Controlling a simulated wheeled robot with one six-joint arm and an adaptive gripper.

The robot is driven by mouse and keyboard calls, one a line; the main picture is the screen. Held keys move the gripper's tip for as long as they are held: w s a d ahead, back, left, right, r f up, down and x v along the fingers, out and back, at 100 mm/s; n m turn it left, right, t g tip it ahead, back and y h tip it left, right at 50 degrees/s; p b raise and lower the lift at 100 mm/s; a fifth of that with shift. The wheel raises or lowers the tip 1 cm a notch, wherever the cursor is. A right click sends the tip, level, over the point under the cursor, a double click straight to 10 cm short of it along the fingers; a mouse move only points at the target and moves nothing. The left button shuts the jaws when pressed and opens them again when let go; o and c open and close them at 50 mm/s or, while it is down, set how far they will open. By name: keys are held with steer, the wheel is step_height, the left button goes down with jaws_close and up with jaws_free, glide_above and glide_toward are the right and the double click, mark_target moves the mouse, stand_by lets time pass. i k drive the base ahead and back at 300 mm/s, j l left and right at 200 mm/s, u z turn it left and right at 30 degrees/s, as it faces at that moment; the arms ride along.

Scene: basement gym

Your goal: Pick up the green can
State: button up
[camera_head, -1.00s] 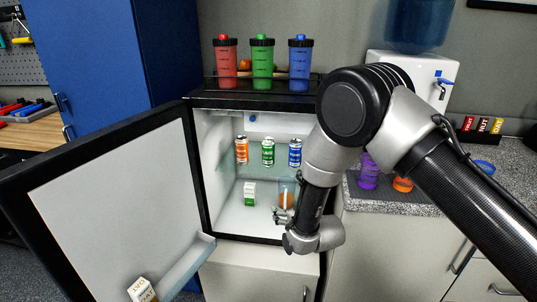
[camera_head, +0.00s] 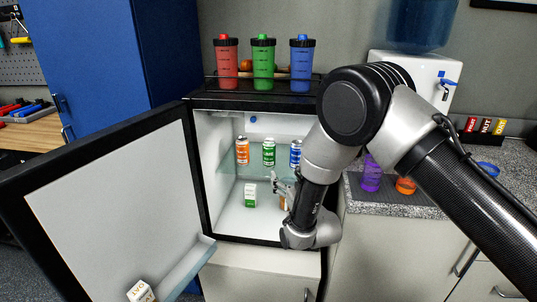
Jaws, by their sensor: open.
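The green can (camera_head: 269,153) stands upright on the glass shelf inside the open mini fridge. An orange can (camera_head: 242,151) is to its left and a blue can (camera_head: 295,153) to its right. My gripper (camera_head: 275,180) is inside the fridge opening, below and slightly right of the green can as seen in the picture. It is open and empty, with its fingers pointing up and left. I cannot tell how far it is from the shelf edge.
The fridge door (camera_head: 115,215) stands open at left. A small green and white carton (camera_head: 250,195) is on the fridge floor, and an orange item behind my wrist is mostly hidden. Red, green and blue shaker bottles (camera_head: 263,65) stand on top.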

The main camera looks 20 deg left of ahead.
mark_target(270, 143)
steer(key=i+j, duration=0.75)
